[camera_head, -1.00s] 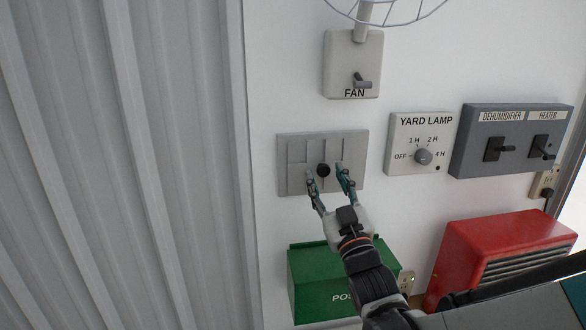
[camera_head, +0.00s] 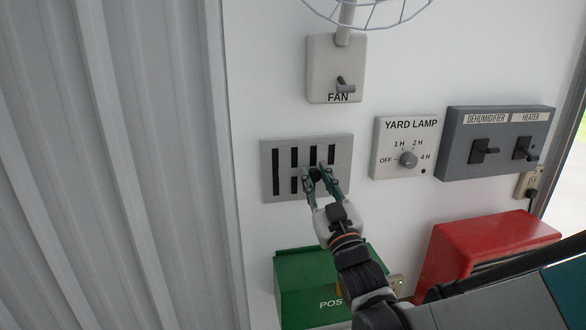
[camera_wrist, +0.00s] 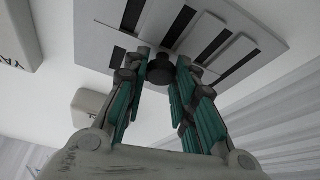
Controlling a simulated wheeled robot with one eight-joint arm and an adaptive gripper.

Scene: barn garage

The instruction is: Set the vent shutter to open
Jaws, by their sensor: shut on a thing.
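The vent shutter (camera_head: 265,165) is a grey rectangular plate on the white wall, with several dark upright slots showing in it. It also shows in the wrist view (camera_wrist: 243,45), with dark slots between grey slats. Its round black knob (camera_wrist: 160,70) sits between my fingertips, and in the head view my fingers partly hide it. My gripper (camera_head: 316,177) is at the lower middle-right of the plate, shut on the knob. The wrist view shows the teal-padded fingers (camera_wrist: 163,88) on either side of it.
Above is the FAN switch box (camera_head: 336,68). To the right are the YARD LAMP dial (camera_head: 408,159) and a grey box with DEHUMIDIFIER and HEATER switches (camera_head: 460,150). Below are a green box (camera_head: 300,285) and a red unit (camera_head: 480,235). Corrugated panelling (camera_head: 110,160) fills the left.

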